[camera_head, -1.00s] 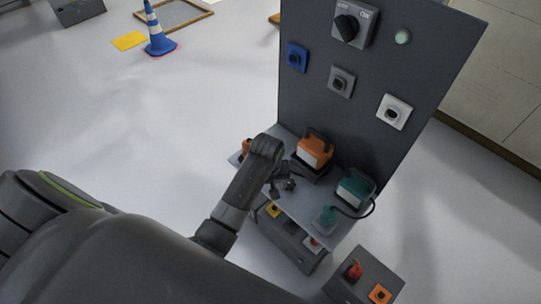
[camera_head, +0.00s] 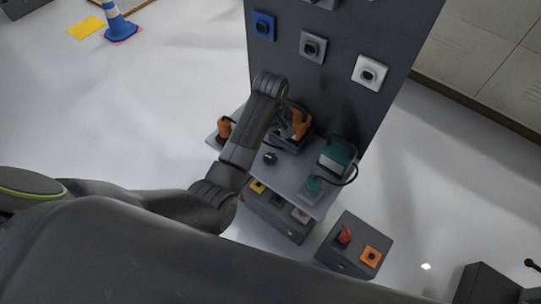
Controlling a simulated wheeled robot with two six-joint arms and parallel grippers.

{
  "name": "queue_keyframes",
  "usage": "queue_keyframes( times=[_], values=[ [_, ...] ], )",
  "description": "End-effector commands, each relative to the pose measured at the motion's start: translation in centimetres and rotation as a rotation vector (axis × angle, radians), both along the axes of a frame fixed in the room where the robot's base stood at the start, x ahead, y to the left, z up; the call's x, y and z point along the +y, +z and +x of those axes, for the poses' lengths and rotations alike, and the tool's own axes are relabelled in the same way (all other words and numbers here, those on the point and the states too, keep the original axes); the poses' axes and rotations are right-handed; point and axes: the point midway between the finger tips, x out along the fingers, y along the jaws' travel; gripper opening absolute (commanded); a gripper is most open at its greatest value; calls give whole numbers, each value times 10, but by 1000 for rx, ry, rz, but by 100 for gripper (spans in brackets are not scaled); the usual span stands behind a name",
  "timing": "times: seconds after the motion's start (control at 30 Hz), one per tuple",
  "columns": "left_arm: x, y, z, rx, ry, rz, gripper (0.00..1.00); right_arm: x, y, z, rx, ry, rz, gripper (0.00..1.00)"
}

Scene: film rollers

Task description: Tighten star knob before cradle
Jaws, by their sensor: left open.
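A small dark star knob (camera_head: 269,158) sits on the grey shelf (camera_head: 290,175), in front of the cradle (camera_head: 293,143) with the orange device (camera_head: 302,124). My left gripper (camera_head: 284,129) is beyond the knob, at the front of the orange device, and hides part of it. The gripper is open; its fingers are small and dark, and I cannot tell whether they touch the device. The knob is clear of the gripper. My right gripper is not in view.
A teal device (camera_head: 337,156) with a black cable stands at the shelf's right. A smaller orange tool (camera_head: 224,129) is at the left end. The dark upright panel (camera_head: 340,95) rises behind. A low box (camera_head: 352,245) with a red knob stands at front right.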

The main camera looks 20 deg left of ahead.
Motion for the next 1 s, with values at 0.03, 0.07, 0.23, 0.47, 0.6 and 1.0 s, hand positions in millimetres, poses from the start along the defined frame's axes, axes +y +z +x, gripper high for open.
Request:
queue_keyframes(
  times=[0.03, 0.07, 0.23, 0.47, 0.6, 1.0],
  values=[
    [0, -11, -2, 6, 0, 1, 63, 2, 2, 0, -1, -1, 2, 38],
    [0, -18, -2, 6, 0, 1, 63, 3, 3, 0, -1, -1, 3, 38],
    [1, -53, -1, 4, -1, 2, 63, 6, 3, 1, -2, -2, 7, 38],
    [1, -87, -1, 2, -1, 1, 63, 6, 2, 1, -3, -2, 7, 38],
    [1, -97, 0, 1, -1, 1, 63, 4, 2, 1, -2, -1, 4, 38],
    [1, -101, 0, -1, -1, 1, 59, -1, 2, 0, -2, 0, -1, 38]
  ],
)
